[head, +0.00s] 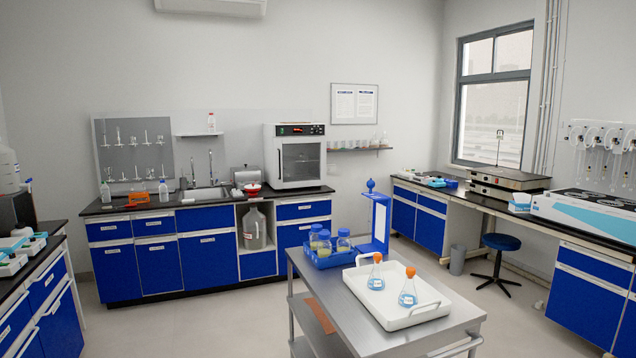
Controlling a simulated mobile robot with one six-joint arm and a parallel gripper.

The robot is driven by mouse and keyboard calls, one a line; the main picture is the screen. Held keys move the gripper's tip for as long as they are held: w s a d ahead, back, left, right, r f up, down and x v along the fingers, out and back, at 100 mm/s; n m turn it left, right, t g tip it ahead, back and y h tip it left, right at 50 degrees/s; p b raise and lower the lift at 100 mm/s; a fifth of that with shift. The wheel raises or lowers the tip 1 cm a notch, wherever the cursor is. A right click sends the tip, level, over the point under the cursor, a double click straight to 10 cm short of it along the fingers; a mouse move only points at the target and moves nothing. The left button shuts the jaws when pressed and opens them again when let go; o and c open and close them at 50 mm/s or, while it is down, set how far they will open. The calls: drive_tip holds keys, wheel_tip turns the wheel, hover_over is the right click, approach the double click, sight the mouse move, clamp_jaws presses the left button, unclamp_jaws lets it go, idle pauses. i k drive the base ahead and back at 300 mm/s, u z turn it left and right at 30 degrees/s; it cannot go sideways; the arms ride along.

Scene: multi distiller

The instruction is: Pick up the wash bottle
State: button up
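I cannot tell for sure which bottle is the wash bottle. A small clear bottle (163,191) with blue on it stands upright on the black counter left of the sink. A second small pale bottle (106,193) stands at the counter's left end. Another small bottle with a reddish top (211,122) stands on a little wall shelf above the sink. All are small and far off, so spouts cannot be made out. My gripper is not in view.
A steel cart (345,317) stands in front, bearing a white tray (392,322) with two orange-stoppered flasks (376,277), a blue rack with bottles and a blue stand. A blue stool (500,243) is at right. Clear floor lies left of the cart.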

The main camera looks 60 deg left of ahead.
sight(163, 192)
drive_tip(key=u, duration=0.65)
drive_tip(key=k, duration=1.05)
drive_tip(key=u, duration=1.45)
drive_tip(key=i, duration=2.2)
drive_tip(key=u, duration=0.65)
drive_tip(key=i, duration=1.6)
drive_tip(key=u, duration=0.45)
drive_tip(key=i, duration=3.9)
drive_tip(key=u, duration=0.05)
